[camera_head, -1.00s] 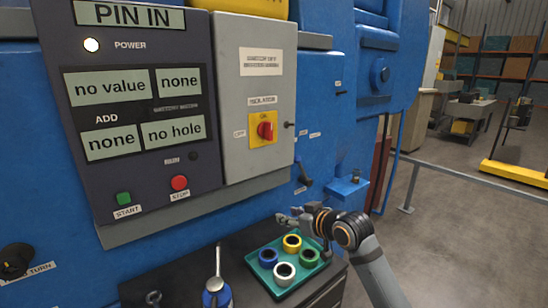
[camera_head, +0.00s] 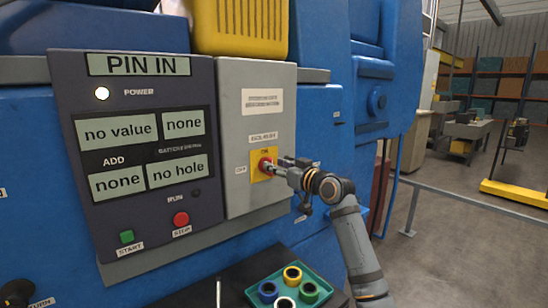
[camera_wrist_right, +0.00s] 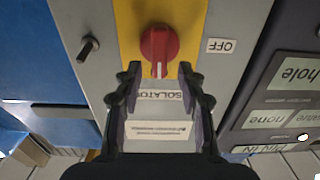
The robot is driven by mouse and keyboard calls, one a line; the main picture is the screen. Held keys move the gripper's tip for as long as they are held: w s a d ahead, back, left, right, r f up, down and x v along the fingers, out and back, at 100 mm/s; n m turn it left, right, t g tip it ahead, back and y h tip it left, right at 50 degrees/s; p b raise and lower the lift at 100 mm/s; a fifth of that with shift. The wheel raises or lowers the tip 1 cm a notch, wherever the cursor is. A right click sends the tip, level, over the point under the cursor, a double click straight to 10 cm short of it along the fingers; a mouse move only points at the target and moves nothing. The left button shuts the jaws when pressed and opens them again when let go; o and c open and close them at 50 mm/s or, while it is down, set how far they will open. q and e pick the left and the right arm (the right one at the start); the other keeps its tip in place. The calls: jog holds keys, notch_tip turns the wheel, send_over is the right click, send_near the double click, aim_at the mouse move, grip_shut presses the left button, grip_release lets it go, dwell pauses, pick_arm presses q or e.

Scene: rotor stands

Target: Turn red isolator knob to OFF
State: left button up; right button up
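The red isolator knob (camera_head: 264,165) sits on a yellow plate (camera_head: 257,176) on the grey isolator box (camera_head: 247,120). The OFF label (camera_head: 241,170) is left of it. In the right wrist view, which is upside down, the red knob (camera_wrist_right: 158,48) has its white mark pointing down, toward the ISOLATOR label, and the OFF label (camera_wrist_right: 221,46) is to the right. My right gripper (camera_head: 277,167) is at the knob, partly covering it. In the wrist view its fingers (camera_wrist_right: 160,72) are apart, with the knob between and just beyond the tips; contact cannot be told. My left gripper is not in view.
A dark panel (camera_head: 210,205) with screens, a green START button (camera_head: 127,237) and a red STOP button (camera_head: 181,219) is left of the box. A small black lever (camera_wrist_right: 88,48) sticks out beside the knob. A green tray (camera_head: 326,289) with coloured rings stands below.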

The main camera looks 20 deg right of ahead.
jog(key=shift+x, duration=0.8)
grip_shut()
jog(key=shift+f, duration=0.1)
